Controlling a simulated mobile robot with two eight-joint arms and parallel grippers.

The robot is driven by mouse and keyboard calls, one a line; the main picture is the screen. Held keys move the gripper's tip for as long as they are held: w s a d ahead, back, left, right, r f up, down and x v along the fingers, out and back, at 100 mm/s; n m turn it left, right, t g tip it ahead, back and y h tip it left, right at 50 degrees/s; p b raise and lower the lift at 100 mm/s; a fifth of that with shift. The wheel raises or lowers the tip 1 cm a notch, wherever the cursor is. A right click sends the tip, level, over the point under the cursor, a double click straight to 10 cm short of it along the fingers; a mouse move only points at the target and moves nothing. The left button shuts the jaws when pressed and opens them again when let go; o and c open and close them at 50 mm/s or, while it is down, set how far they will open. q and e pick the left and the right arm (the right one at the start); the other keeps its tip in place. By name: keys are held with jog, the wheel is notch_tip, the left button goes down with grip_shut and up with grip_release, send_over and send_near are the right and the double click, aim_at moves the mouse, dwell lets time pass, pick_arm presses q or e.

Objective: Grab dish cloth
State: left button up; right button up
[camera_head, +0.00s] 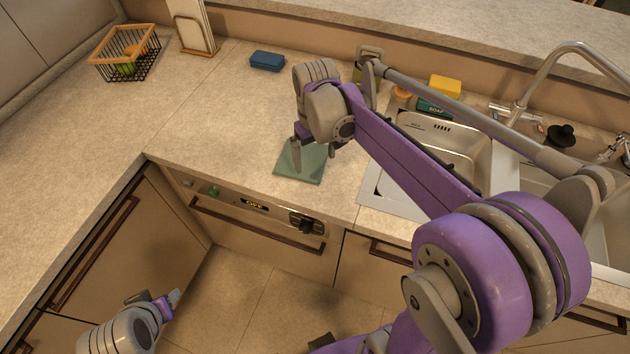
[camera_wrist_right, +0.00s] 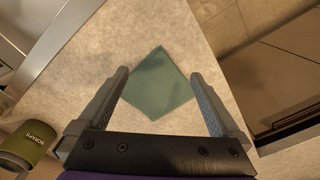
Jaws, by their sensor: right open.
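The dish cloth (camera_head: 302,161) is a flat, square, grey-green cloth. It lies on the counter left of the sink, close to the counter's front edge. My right gripper (camera_head: 313,158) is over it in the head view, pointing down. In the right wrist view the cloth (camera_wrist_right: 158,84) lies ahead, between the two open fingers (camera_wrist_right: 160,98), with nothing held. I cannot tell how far the fingertips are above it. My left gripper (camera_head: 170,302) is low at the left, away from the counter top; its jaw state is unclear.
The sink (camera_head: 375,190) is right of the cloth. A green can (camera_wrist_right: 28,142) stands near the gripper. A blue sponge (camera_head: 267,61), a wire basket (camera_head: 103,62), a soap bottle (camera_head: 433,107) and a yellow sponge (camera_head: 445,85) stand farther back. The counter left of the cloth is clear.

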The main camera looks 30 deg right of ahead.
aim_at(315, 180)
notch_tip(315, 180, down, 7)
jog(key=b, duration=0.3)
jog(key=shift+f, duration=0.1)
pick_arm(q)
jog(key=shift+g, duration=0.3)
jog(key=f, duration=0.2)
jog(key=s+f, duration=0.1)
jog(key=f, duration=0.2)
jog(key=shift+s+f+b, duration=0.3)
jog(key=shift+s, duration=0.1)
pick_arm(e)
jog(key=shift+w+f, duration=0.15)
grip_shut()
